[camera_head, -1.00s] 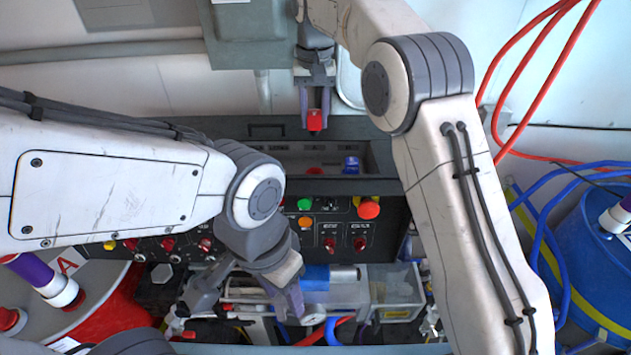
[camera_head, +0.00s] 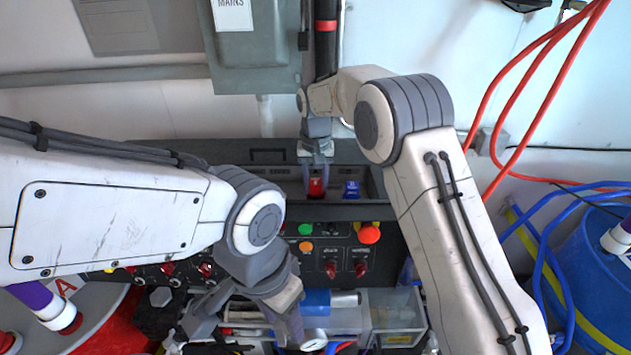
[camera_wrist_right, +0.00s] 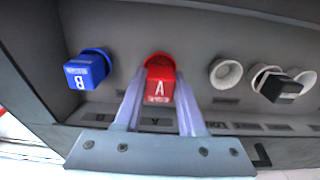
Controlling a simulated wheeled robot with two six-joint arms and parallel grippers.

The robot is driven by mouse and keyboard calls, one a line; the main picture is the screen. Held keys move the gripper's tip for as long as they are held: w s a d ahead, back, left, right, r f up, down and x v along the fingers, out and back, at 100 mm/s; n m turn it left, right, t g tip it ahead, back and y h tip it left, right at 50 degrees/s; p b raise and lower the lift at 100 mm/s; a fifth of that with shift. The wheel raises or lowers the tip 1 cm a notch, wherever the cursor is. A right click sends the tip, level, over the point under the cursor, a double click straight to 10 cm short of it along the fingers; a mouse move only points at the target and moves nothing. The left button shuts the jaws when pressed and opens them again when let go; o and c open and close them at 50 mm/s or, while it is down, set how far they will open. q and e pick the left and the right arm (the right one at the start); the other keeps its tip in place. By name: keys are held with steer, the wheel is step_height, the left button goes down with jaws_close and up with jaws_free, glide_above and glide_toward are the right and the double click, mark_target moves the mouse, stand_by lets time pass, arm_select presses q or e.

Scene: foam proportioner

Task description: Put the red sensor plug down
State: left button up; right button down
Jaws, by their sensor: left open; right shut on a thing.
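The red sensor plug (camera_head: 316,188) is between the fingers of my right gripper (camera_head: 317,176), inside the dark tray on top of the control panel. In the right wrist view the red plug (camera_wrist_right: 160,80), marked A, is between the two fingers of my right gripper (camera_wrist_right: 160,105), against or just above the tray floor; I cannot tell whether it is seated. The blue plug (camera_head: 351,189), marked B, stands beside it; it also shows in the right wrist view (camera_wrist_right: 88,70). My left gripper (camera_head: 245,325) is open and low, in front of the panel.
White round sockets (camera_wrist_right: 226,73) and a black plug (camera_wrist_right: 283,86) are in the tray, right of the red plug in the wrist view. Panel knobs and a red button (camera_head: 369,233) lie below the tray.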

steer(key=shift+f, duration=0.25)
steer(key=c, duration=0.5)
jaws_free()
